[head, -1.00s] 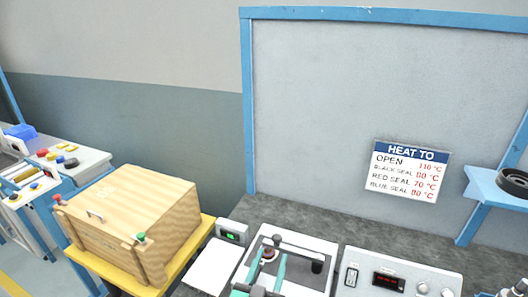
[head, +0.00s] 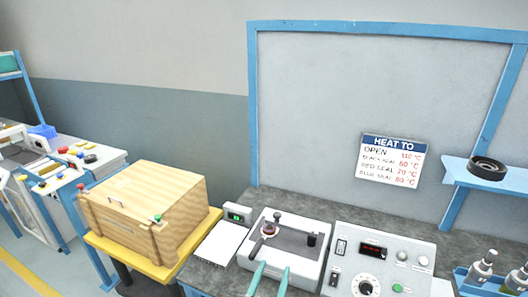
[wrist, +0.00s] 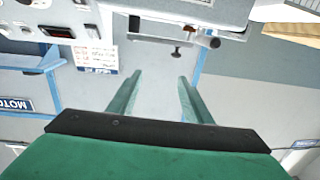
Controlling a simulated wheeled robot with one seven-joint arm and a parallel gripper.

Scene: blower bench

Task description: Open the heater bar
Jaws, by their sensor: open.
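The heater unit (head: 257,251) is a white box on the grey bench, low in the middle of the head view. The heater bar (head: 293,230) lies across its top, with a dark knob (head: 311,240) at its right end and a small upright post at the back. A round reddish part (head: 268,229) sits at the left of the bar. My gripper (head: 276,263) has green fingers, open and empty, in front of the unit and apart from the bar. The wrist view appears upside down; the unit shows at its top (wrist: 185,12), beyond the open fingers (wrist: 160,75).
A control box (head: 378,262) with a red display and dial stands right of the unit. A wooden crate (head: 145,209) sits on a yellow-topped stand. A temperature sign (head: 390,162) hangs behind. Bottles (head: 482,268) stand far right.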

